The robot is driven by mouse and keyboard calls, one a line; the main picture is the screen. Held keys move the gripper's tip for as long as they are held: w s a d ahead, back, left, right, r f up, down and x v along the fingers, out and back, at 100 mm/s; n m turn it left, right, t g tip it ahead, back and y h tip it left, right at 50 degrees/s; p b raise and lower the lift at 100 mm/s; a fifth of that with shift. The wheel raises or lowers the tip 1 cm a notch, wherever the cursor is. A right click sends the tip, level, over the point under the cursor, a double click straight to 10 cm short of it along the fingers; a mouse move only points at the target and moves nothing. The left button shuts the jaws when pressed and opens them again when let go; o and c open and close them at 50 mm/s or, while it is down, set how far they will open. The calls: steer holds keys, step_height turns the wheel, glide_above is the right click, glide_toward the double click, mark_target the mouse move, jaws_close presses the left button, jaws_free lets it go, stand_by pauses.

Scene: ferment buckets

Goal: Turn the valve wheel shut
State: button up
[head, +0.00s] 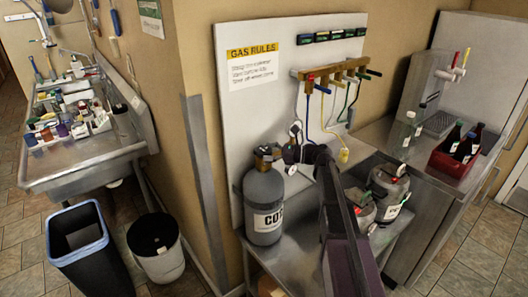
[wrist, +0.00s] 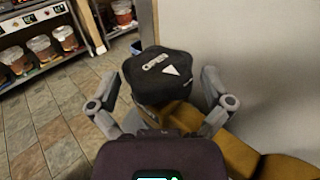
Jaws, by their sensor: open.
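The valve wheel is a black, lobed knob with a white word label and a white triangle on top. In the wrist view the wheel (wrist: 160,75) sits between the two grey fingers of my gripper (wrist: 156,88). The fingers are open, with a visible gap on each side of the wheel. A brass-yellow valve body (wrist: 182,122) shows below it. In the head view the wheel (head: 263,151) tops a grey gas cylinder (head: 262,190) marked with black letters on white. My gripper's fingertips are hard to make out there; my dark arm reaches in from the right.
The cylinder stands on a steel bench before a white panel (head: 235,120). A brass manifold (head: 330,72) with coloured taps and hoses hangs above. Gauges and grey kegs (head: 388,185) stand to the right. A red bottle crate (head: 455,155) is farther right. Bins stand on the floor at left.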

steer(key=shift+w+a, duration=0.15)
steer(key=shift+a, duration=0.5)
steer(key=c, duration=0.9)
steer(key=shift+o, duration=0.2)
